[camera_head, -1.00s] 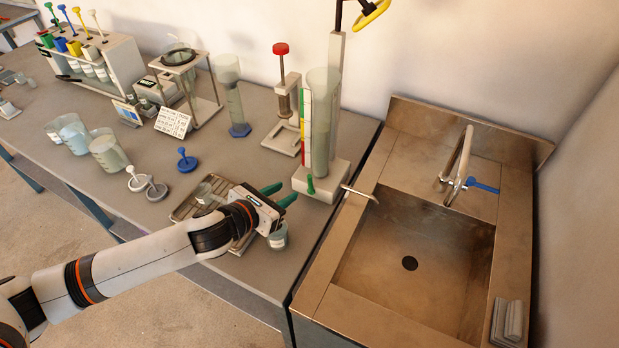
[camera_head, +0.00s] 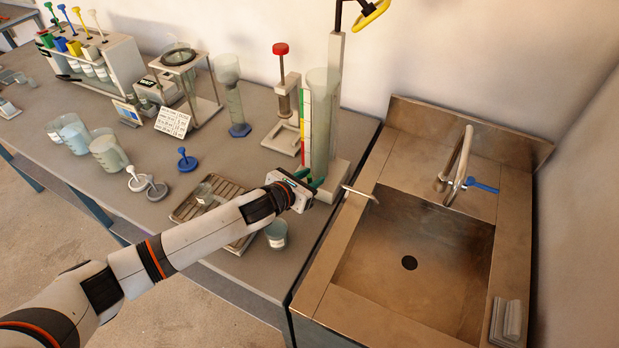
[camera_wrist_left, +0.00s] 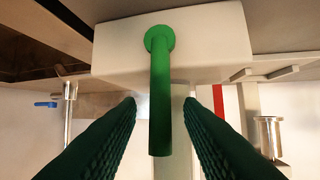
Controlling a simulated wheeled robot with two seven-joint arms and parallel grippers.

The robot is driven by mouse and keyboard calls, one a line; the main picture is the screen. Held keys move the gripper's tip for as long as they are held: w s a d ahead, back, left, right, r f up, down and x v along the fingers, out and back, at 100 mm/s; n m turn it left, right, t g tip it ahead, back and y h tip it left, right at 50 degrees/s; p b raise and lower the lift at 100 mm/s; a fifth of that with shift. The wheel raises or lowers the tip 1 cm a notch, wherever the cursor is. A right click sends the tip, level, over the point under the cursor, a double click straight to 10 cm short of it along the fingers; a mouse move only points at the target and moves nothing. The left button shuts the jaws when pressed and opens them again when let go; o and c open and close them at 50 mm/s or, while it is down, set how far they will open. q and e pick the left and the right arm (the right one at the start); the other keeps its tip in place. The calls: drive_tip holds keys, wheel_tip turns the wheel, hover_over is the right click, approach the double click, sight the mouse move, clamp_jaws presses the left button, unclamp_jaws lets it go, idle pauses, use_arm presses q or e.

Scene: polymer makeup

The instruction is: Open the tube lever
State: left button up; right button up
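The tall clear tube (camera_head: 320,120) stands on a white base (camera_head: 337,178) beside the sink. In the left wrist view the green lever (camera_wrist_left: 160,60) projects from the face of the white base (camera_wrist_left: 215,40), with its round end at the top of the picture. My left gripper (camera_head: 314,187) is at the front of the base. In the left wrist view its two green fingers (camera_wrist_left: 160,105) are apart, one on each side of the lever, with gaps visible on both sides. In the head view the gripper hides most of the lever. My right gripper is in neither view.
The steel sink (camera_head: 355,290) is just to the right, with a small spout (camera_head: 360,194) near the base. A red-topped stand (camera_head: 281,100) is behind left.

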use_arm(q)
drive_tip(key=shift+c, duration=0.4)
clamp_jaws()
drive_tip(key=shift+a, duration=0.1)
drive_tip(key=shift+w+a+n+h, duration=0.15)
drive_tip(key=shift+a+n+h, duration=0.2)
drive_tip(key=shift+n+h, duration=0.2)
drive_tip(key=shift+w+a+f+n+h, duration=0.15)
drive_tip(key=shift+a+f+n+h, duration=0.05)
drive_tip(key=shift+a+n+h, duration=0.2)
drive_tip(key=shift+w+a+f+n+h+b, duration=0.2)
drive_tip(key=shift+a+n+h+b, duration=0.2)
drive_tip(key=shift+n+b, duration=0.35)
drive_tip(key=shift+w+a+f+n+h+b, duration=0.15)
drive_tip(key=shift+a+n+h+b, duration=0.3)
drive_tip(key=shift+n, duration=0.35)
drive_tip(key=shift+d, duration=0.15)
